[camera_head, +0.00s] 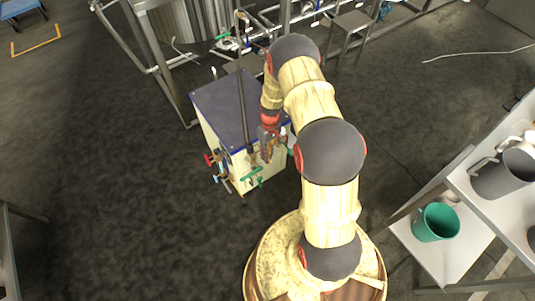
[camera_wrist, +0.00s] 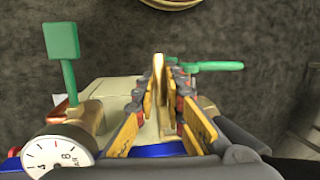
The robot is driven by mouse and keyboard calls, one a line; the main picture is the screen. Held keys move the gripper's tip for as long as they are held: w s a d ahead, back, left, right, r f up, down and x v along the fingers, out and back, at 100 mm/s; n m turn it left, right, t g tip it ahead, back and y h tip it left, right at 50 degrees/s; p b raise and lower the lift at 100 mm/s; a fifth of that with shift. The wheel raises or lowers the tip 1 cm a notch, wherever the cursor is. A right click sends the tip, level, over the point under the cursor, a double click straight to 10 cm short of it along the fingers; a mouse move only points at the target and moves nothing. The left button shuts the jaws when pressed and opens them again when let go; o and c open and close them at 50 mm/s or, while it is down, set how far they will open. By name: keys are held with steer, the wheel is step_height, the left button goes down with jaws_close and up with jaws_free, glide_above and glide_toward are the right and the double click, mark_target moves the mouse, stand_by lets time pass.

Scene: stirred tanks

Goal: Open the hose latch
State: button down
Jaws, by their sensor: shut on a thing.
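My gripper (camera_head: 265,152) is at the front upper edge of a cream box unit with a dark blue top (camera_head: 222,106). In the wrist view my gripper (camera_wrist: 165,78) has its fingers close together on a thin brass-coloured piece (camera_wrist: 160,66). I cannot tell for sure whether this piece is the hose latch. A green lever (camera_wrist: 215,66) lies sideways just right of the fingertips. Another green lever (camera_wrist: 62,42) stands upright at the left, apart from the fingers. The fingers hide part of the held piece and the fittings behind it.
A white pressure gauge (camera_wrist: 58,152) is close to the left finger. Red (camera_head: 208,159) and blue valve handles stick out from the box's left side. A shelf with a green mug (camera_head: 436,222) is at the right. The floor left of the box is clear.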

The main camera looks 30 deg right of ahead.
steer(key=shift+w+r+g, duration=0.15)
steer(key=shift+r+g, duration=0.3)
steer(key=shift+g, duration=0.75)
steer(key=c, duration=1.8)
jaws_free()
steer(key=shift+c, duration=0.2)
steer(key=v, duration=1.2)
